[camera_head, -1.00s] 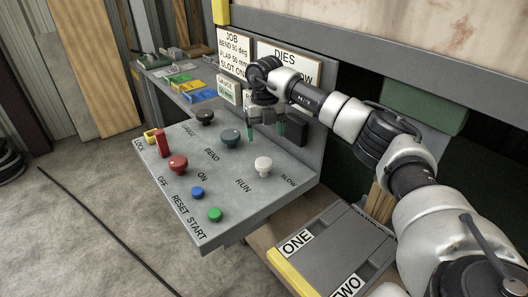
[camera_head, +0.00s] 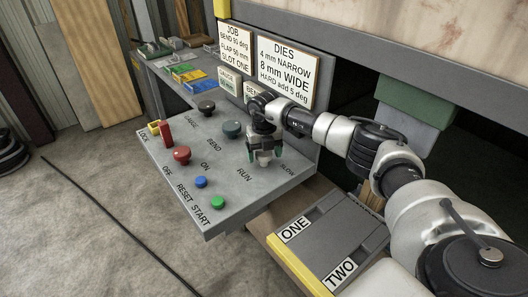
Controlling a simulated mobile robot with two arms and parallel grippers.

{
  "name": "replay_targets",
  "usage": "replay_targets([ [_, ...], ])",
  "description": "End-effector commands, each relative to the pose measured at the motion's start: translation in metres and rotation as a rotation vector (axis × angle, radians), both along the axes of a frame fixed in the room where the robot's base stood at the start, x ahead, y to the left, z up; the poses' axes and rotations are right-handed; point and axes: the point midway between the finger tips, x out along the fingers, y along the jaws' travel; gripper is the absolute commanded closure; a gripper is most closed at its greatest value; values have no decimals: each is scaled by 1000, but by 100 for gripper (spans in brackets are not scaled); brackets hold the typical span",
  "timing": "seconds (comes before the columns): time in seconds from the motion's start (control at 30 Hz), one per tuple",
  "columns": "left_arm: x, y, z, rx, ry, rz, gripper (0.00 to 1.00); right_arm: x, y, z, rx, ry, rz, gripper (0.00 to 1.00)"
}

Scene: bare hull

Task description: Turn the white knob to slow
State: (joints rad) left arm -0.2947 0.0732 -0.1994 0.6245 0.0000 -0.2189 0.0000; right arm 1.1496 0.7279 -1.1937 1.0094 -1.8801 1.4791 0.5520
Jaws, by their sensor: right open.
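The white knob (camera_head: 264,160) is on the sloping grey control panel (camera_head: 224,177), between the words RUN and SLOW. It is mostly hidden behind my right gripper, with a pale part showing between the fingers. My right gripper (camera_head: 264,156) points down over it, open, with one green-tipped finger on each side. I cannot tell whether the fingers touch the knob. My left gripper is not in view.
On the panel are a teal knob (camera_head: 232,129), a dark knob (camera_head: 206,107), a red button (camera_head: 181,154), a blue button (camera_head: 201,182), a green button (camera_head: 218,202) and a red lever (camera_head: 165,132). Signs (camera_head: 285,69) stand behind. Slots ONE and TWO (camera_head: 330,245) are in front.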

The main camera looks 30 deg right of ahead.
Motion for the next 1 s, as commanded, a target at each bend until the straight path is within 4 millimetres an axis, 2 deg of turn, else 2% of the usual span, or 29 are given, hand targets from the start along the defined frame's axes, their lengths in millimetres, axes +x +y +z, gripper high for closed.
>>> replay_targets([
  [0.03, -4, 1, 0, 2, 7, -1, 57, 0, 0, 0, 0, 0, 0, 21],
  [0.3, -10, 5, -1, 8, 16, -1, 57, 0, 0, 0, 0, 0, 0, 62],
  [0.37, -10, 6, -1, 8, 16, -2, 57, 0, 0, 1, 1, 0, 0, 69],
  [0.67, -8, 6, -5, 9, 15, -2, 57, 0, 0, 0, 1, 0, 43, 69],
  [1.0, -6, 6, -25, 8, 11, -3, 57, 1, 0, -1, 0, -3, 271, 69],
])
